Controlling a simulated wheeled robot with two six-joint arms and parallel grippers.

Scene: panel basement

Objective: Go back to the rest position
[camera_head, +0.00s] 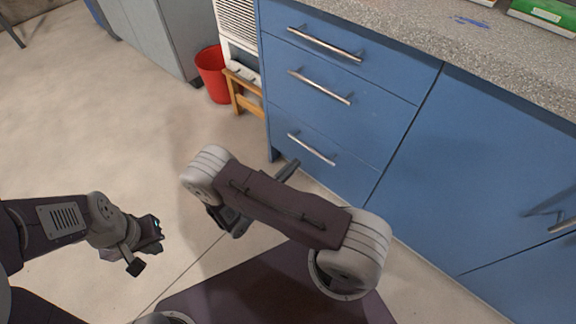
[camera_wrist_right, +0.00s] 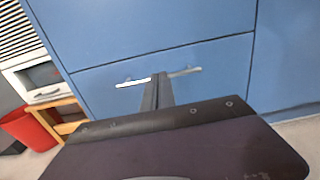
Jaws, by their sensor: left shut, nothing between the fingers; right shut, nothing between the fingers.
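My left gripper (camera_head: 148,246) is at the lower left in the head view, above the bare floor, shut and empty. My right arm crosses the middle of the head view, its elbow at the lower right. My right gripper (camera_head: 289,170) shows partly behind that arm, in front of the lower drawers. In the right wrist view the right gripper (camera_wrist_right: 158,80) is shut with nothing in it. Its tip overlaps the bottom drawer's handle (camera_wrist_right: 186,72) in the picture; I cannot tell whether they touch.
A blue cabinet (camera_head: 420,190) with closed drawers and a speckled worktop (camera_head: 480,50) fills the right side. A red bucket (camera_head: 213,75) and a wooden stool (camera_head: 243,95) stand beside it. A grey cabinet (camera_head: 160,35) is behind. The floor (camera_head: 90,130) at the left is clear.

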